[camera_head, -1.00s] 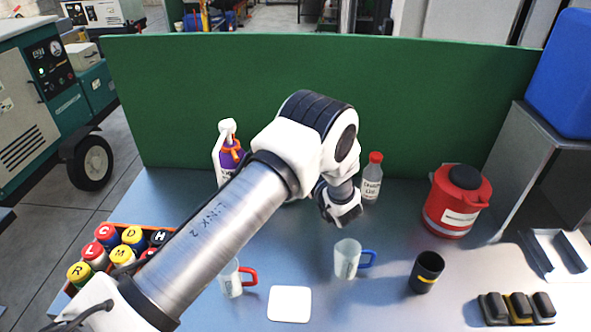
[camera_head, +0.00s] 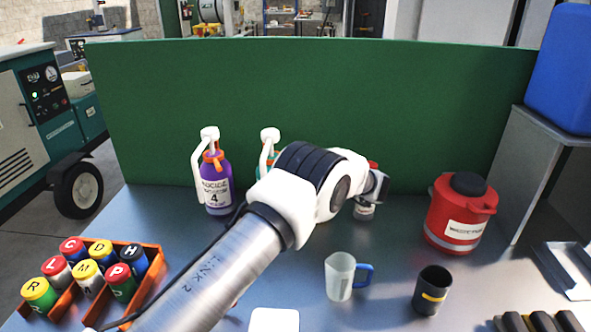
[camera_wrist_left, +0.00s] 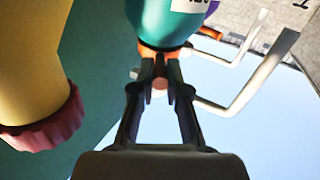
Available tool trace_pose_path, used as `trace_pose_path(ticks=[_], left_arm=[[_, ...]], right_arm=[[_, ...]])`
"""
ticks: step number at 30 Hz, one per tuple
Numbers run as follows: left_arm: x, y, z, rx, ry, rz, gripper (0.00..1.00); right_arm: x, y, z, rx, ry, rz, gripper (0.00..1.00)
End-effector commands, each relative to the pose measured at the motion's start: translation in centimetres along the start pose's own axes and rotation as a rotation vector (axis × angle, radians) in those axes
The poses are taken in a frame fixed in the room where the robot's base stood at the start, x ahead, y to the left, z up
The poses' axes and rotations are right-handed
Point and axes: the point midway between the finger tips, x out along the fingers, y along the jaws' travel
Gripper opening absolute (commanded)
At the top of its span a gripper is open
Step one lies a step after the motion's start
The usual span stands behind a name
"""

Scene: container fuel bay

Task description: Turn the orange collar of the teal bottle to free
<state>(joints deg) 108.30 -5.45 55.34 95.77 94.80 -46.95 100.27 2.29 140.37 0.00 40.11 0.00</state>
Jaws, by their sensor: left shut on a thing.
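The teal bottle (camera_head: 261,172) stands at the back of the table, mostly hidden behind my left arm in the head view. Its white bent spout shows above. In the left wrist view the bottle (camera_wrist_left: 172,22) appears upside down, with the orange collar (camera_wrist_left: 150,52) at its neck. My left gripper (camera_wrist_left: 160,80) is shut on the orange collar, one finger on each side. In the head view its fingers are hidden behind the arm. My right gripper is in no view.
A purple bottle (camera_head: 216,185) stands left of the teal one. A red-capped bottle (camera_head: 364,212) is close to my left wrist. A clear mug (camera_head: 340,277), black cup (camera_head: 431,291) and red canister (camera_head: 458,215) stand right. A green panel (camera_head: 430,110) closes the back.

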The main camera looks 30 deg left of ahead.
Motion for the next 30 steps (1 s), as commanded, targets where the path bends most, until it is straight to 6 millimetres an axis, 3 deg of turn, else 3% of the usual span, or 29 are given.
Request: trace_pose_path(ticks=[9, 10, 12, 23, 26, 30], left_arm=[[0.1, -0.2, 0.5, 0.008, -0.004, -0.004, 0.00], [0.1, -0.2, 0.5, 0.008, -0.004, -0.004, 0.17], [0.1, -0.2, 0.5, 0.007, -0.004, -0.004, 0.39], [-0.5, 0.0, 0.2, 0.002, -0.001, -0.001, 0.39], [-1.9, 0.0, 0.2, 0.002, 0.000, 0.001, 0.39], [-5.4, 0.1, 0.3, 0.002, 0.000, 0.002, 0.39]], right_arm=[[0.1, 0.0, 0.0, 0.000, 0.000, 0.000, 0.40], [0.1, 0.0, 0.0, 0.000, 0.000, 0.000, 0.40], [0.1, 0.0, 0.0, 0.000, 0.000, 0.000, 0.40], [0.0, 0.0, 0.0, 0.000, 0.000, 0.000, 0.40], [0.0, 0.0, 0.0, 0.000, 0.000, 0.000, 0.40], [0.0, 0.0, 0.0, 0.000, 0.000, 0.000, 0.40]])
